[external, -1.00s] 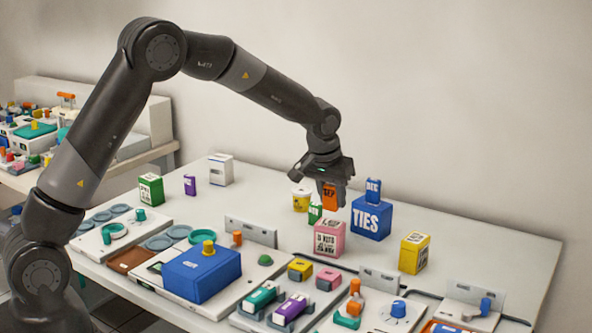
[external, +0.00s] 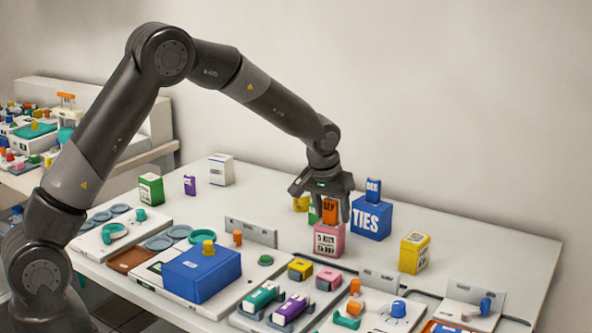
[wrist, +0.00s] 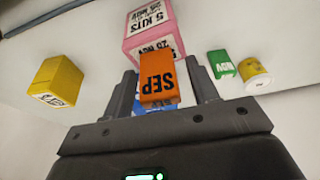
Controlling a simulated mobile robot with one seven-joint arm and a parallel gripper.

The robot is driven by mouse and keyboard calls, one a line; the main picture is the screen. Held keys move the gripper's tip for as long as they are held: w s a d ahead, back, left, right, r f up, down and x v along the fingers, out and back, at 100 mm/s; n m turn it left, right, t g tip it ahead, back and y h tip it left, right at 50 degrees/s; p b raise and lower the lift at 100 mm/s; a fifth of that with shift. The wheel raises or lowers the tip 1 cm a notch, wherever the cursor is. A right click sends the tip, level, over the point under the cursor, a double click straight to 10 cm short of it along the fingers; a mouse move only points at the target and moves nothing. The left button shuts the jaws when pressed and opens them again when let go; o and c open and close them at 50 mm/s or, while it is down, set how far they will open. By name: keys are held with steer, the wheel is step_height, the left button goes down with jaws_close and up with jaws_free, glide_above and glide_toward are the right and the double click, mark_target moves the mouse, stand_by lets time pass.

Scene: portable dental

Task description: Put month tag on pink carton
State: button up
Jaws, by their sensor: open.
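The orange tag marked SEP (external: 329,212) stands upright at the top of the pink carton (external: 328,240) and appears to rest on it. My gripper (external: 332,217) is just above the carton, with its fingers on either side of the tag. In the wrist view, the orange tag (wrist: 158,85) lies between the open fingers of my gripper (wrist: 165,78), with gaps beside it. The pink carton (wrist: 150,22) shows beyond it. The exact contact between tag and carton is hard to see.
A blue carton (external: 370,218) with a blue tag (external: 373,190) on top stands behind right. A yellow carton (external: 414,253) is further right. A green tag (wrist: 222,64) and a yellow cup (wrist: 256,76) are close by. Trays and small parts fill the table's front.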

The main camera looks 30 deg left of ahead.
steer(key=v, duration=1.1)
steer(key=s+a+r, duration=0.7)
steer(key=a+r, duration=0.1)
steer(key=s+a, duration=0.5)
steer(key=s, duration=0.4)
steer(key=s+a+r+t, duration=0.1)
steer(key=s+a, duration=0.4)
steer(key=s, duration=0.5)
steer(key=s+a+r+t, duration=0.1)
steer(key=s+a, duration=0.4)
steer(key=s, duration=0.4)
steer(key=shift+s, duration=0.4)
